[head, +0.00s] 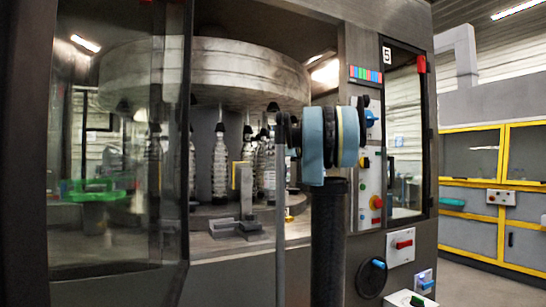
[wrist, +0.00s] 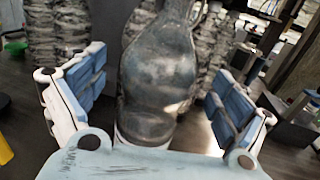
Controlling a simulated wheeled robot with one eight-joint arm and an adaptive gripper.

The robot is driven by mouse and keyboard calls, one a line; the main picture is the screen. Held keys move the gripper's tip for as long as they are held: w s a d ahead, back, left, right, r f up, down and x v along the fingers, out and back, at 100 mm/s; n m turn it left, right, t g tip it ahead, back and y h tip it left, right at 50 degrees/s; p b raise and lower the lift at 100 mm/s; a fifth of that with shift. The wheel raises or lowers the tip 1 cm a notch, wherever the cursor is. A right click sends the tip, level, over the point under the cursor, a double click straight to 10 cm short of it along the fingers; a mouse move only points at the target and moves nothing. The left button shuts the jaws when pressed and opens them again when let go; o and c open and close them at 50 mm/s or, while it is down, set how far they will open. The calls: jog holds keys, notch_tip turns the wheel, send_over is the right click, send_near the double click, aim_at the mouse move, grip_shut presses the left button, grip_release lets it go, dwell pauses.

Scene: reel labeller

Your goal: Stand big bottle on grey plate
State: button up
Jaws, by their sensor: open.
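In the wrist view a large clear, greyish bottle (wrist: 158,75) stands between the two blue-padded fingers of my gripper (wrist: 160,92). The fingers are spread, with a visible gap on each side of the bottle. A pale band shows low on the bottle; its base is hidden behind the gripper's light-blue palm. In the head view several clear bottles (head: 220,165) with dark tops stand inside the machine under the grey drum; I cannot tell which one is between my fingers. My arm hides part of that area. I cannot pick out the grey plate with certainty.
Grey metal blocks (head: 236,228) sit at the front of the machine deck. An open glass door (head: 120,150) is at left, with a green star-shaped part (head: 95,190) behind it. A control panel (head: 370,185) is right of my arm. Ribbed bottles (wrist: 60,35) crowd behind in the wrist view.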

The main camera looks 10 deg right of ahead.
jog(key=v, duration=0.8)
jog(key=shift+s+d, duration=0.1)
jog(key=shift+s, duration=0.1)
